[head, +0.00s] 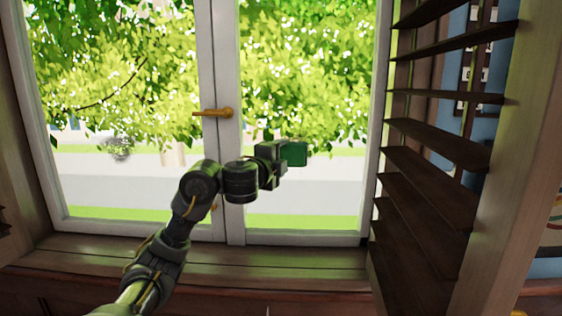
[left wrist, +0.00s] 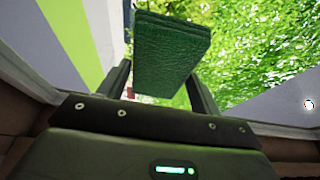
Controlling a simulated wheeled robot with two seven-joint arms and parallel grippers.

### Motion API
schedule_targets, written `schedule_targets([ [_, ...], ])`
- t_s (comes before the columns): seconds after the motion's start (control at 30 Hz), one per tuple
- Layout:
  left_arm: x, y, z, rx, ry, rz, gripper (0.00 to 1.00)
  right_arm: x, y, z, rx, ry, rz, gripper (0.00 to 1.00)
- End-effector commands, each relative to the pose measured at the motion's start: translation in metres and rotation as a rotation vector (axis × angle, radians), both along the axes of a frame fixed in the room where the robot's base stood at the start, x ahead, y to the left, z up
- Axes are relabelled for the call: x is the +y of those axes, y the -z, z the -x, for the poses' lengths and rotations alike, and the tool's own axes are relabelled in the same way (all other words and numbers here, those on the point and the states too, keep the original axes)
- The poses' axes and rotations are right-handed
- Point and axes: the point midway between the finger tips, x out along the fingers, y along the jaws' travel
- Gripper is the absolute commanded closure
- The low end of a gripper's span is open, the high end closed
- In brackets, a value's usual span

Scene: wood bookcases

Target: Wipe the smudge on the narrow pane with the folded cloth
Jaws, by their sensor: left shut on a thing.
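My left gripper (head: 279,155) is shut on a green folded cloth (head: 293,152). In the left wrist view the cloth (left wrist: 172,55) sits between the two fingers (left wrist: 160,85). In the head view the cloth is in front of the right pane (head: 310,195), right of the window's centre post. I cannot tell whether it touches the glass. A grey, speckled smudge (head: 118,148) shows on the left pane (head: 110,185), well to the left of the gripper at about the same height. The right pane looks the narrower one. My right gripper is not in view.
A yellow window handle (head: 213,113) sticks out from the white centre post (head: 226,60), above and left of my gripper. A dark slatted shutter (head: 435,145) stands at the right. A wooden sill (head: 300,262) runs below the window. The space before the left pane's smudge is clear.

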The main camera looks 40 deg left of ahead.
Motion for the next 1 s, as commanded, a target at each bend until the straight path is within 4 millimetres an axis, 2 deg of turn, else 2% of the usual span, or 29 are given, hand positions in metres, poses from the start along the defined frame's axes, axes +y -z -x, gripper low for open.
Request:
schedule_targets([
  [0.17, 0.0, 0.0, -0.002, -0.001, 0.001, 0.001, 0.54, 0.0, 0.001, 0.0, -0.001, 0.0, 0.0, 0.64],
  [0.6, -0.028, 0.0, -0.022, -0.002, 0.002, 0.001, 0.54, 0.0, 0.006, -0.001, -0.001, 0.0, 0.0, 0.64],
  [1.0, -0.038, 0.002, -0.031, -0.002, 0.001, 0.003, 0.54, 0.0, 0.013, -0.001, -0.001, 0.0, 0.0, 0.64],
])
